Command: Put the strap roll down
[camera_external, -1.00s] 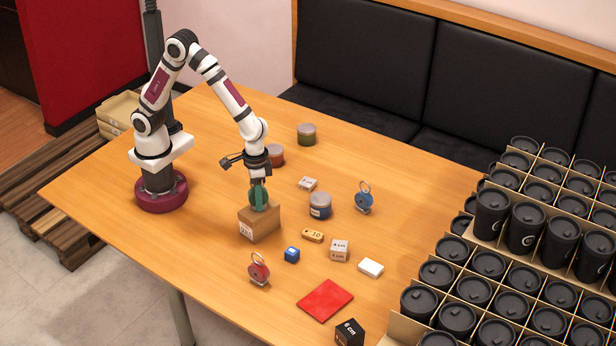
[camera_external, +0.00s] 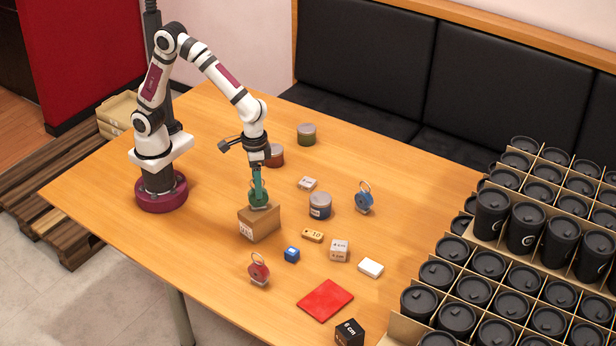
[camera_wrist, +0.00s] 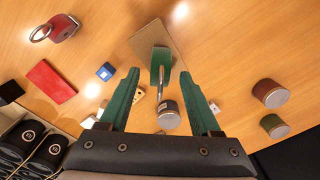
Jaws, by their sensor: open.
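A green strap roll (camera_wrist: 160,63) with a metal ring stands on top of a brown cardboard box (camera_external: 260,225). In the external view the roll (camera_external: 259,201) is partly hidden by the fingers. My gripper (camera_external: 258,184) is just above the roll, pointing down. In the wrist view its two green fingers are spread wide (camera_wrist: 163,80), with the roll between and beyond the tips, apart from both. The jaws are open and hold nothing. The box top (camera_wrist: 152,38) shows around the roll in the wrist view.
A red ringed roll (camera_external: 259,270) and a blue one (camera_external: 364,198) stand on the table. Several tins, small blocks and a red flat pad (camera_external: 325,299) lie to the right. Black cups in cartons (camera_external: 500,270) fill the right side. The table's left front is clear.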

